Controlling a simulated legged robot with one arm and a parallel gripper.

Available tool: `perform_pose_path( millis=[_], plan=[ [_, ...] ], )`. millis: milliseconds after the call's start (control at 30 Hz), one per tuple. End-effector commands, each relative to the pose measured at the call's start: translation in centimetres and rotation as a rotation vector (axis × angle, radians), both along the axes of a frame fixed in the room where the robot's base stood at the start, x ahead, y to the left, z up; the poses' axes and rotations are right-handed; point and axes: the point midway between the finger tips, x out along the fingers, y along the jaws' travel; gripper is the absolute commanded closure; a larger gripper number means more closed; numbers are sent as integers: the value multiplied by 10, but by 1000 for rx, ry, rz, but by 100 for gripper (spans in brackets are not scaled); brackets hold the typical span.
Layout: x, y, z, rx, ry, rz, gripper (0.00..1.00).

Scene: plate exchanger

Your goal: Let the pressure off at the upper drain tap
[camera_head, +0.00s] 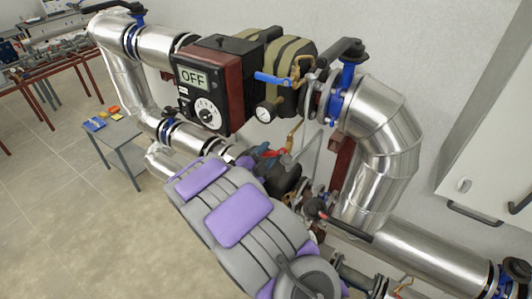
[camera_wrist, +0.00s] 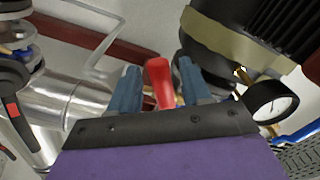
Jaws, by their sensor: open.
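My gripper (camera_wrist: 160,78) shows in the wrist view with its two blue-grey fingers apart. A red lever handle (camera_wrist: 157,84) stands upright between the fingers. I cannot tell whether either finger touches it. In the head view a small red lever (camera_head: 273,153) shows below the pump, just beyond my purple-padded arm, which hides most of the gripper. Higher up, a brass tap with a blue lever (camera_head: 272,79) sits at the pump, above a round pressure gauge (camera_head: 264,114). Which of these is the upper drain tap is not labelled.
The dark red controller box (camera_head: 205,95) reads OFF. The pump (camera_wrist: 232,45) and the gauge (camera_wrist: 272,102) are close on the right in the wrist view. Silver pipes (camera_head: 378,125) crowd the right side. A small table (camera_head: 114,137) stands at left, with open floor in front.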

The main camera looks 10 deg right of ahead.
Motion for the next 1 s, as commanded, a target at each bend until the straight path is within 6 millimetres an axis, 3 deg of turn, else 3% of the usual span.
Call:
perform_pose_path(
  millis=[300, 800, 1000],
  plan=[
    [2, -1, 0, 0, -1, 1, 52],
    [2, -1, 0, 0, -1, 1, 99],
    [2, -1, 0, 1, -1, 0, 100]
  ],
)
